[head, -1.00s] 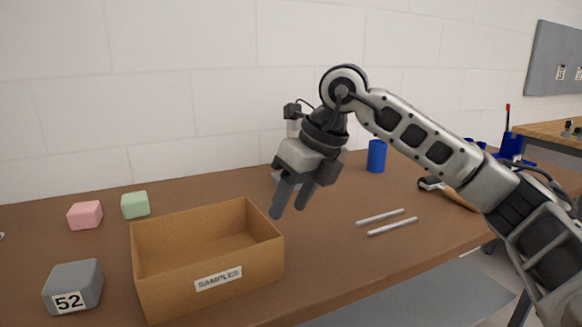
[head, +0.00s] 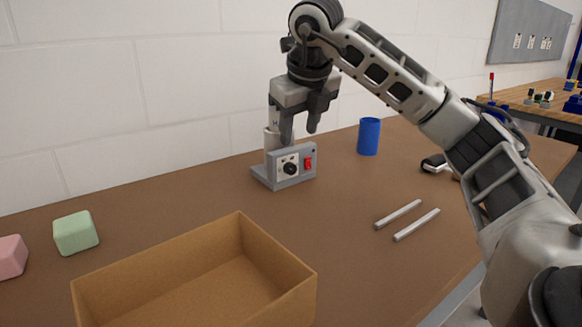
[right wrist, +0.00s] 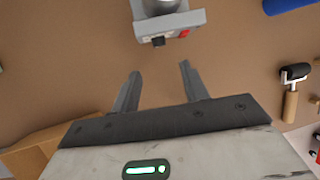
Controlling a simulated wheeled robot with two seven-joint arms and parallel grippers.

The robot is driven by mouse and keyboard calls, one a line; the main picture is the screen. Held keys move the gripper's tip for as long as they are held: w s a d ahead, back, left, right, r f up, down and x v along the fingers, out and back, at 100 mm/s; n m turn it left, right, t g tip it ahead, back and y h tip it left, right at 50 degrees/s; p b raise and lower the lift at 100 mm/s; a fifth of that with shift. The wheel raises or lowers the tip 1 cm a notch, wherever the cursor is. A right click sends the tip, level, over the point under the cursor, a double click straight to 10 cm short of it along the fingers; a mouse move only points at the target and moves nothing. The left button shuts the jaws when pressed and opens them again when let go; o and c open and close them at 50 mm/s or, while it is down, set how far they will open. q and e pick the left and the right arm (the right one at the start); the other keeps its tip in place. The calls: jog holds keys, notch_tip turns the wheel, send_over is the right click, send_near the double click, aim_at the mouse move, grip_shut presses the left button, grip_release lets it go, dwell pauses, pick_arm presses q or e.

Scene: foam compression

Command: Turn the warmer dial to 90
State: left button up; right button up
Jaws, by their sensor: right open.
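The warmer (head: 293,167) is a small grey box on the table near the wall, with a grey upright part at its left. Its front panel has a round black dial (head: 291,169) on a pale plate and a red switch (head: 308,163) to the right. I cannot read the dial's setting. My right gripper (head: 299,137) is open and empty, pointing down above and in front of the warmer. In the right wrist view the warmer (right wrist: 170,18) is at the top, beyond the spread fingers (right wrist: 157,75), with the dial (right wrist: 158,41) apart from them. My left gripper is out of view.
An open cardboard box (head: 277,255) stands at the front, with green (head: 76,233) and pink (head: 10,257) blocks to its left. Table between box and warmer is clear.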

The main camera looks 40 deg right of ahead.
aim_at(292, 169)
jog(key=x, duration=1)
jog(key=shift+w+b, duration=0.1)
jog(key=shift+b, duration=0.25)
grip_shut()
